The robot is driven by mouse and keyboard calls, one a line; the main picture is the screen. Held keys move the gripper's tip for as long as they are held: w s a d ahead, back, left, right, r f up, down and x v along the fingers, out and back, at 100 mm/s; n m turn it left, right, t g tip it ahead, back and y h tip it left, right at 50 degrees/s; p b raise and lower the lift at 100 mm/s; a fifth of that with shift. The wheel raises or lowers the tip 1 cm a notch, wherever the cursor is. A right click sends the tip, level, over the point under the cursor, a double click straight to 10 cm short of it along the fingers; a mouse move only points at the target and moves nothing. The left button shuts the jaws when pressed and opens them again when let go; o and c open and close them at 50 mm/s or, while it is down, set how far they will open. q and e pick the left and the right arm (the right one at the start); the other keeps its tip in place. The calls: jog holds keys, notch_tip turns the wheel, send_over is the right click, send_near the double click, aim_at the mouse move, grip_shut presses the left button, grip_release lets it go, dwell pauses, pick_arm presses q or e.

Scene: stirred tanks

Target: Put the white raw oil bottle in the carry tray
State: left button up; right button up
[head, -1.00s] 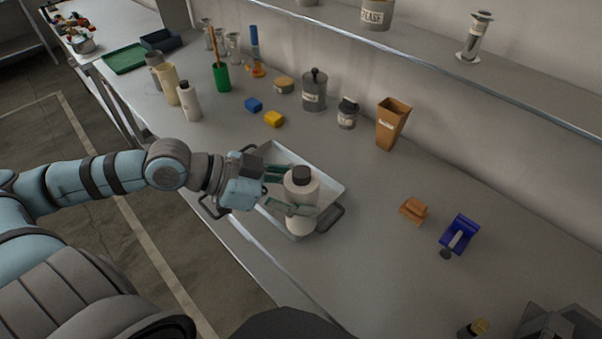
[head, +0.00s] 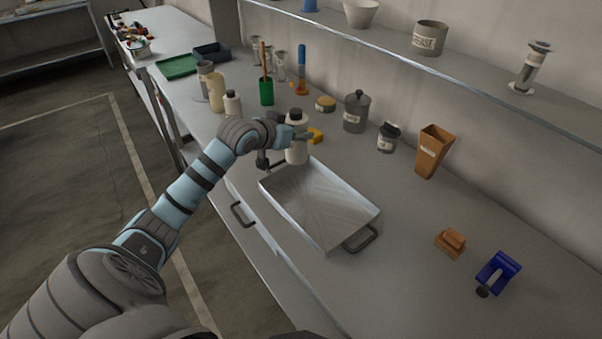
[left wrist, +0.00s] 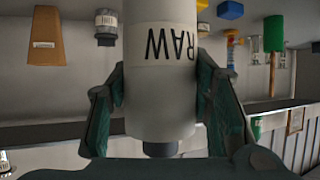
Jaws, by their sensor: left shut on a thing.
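The white bottle (head: 296,153) has a dark cap, and its label reads RAW in the left wrist view (left wrist: 162,75). My left gripper (head: 297,136) is shut around its upper body; the fingers lie on both sides of it in the wrist view. The bottle is upright, just beyond the far end of the carry tray (head: 345,240). I cannot tell whether its base touches the counter. The tray is a shallow, light metal pan with dark handles, and it is empty. The far handle is partly hidden by my gripper. My right gripper is not in view.
A yellow block (head: 316,136) lies just behind the bottle. Another white bottle (head: 232,103) and a green cup (head: 266,92) stand farther back. A lidded grey jar (head: 355,112) and a brown holder (head: 432,152) line the wall.

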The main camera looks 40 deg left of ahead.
aim_at(295, 148)
pick_arm(q)
jog(key=f, duration=0.5)
jog(key=shift+s+f, duration=0.1)
jog(key=shift+s, duration=0.15)
jog(key=f, duration=0.1)
jog(key=f+b, duration=0.1)
jog(key=f, duration=0.3)
jog(key=shift+w+f, duration=0.25)
jog(key=shift+w, duration=0.05)
jog(key=shift+s+r, duration=0.1)
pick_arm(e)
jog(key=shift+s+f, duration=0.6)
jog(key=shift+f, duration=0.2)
pick_arm(q)
jog(key=o, duration=1.5)
jog(key=shift+c, duration=0.2)
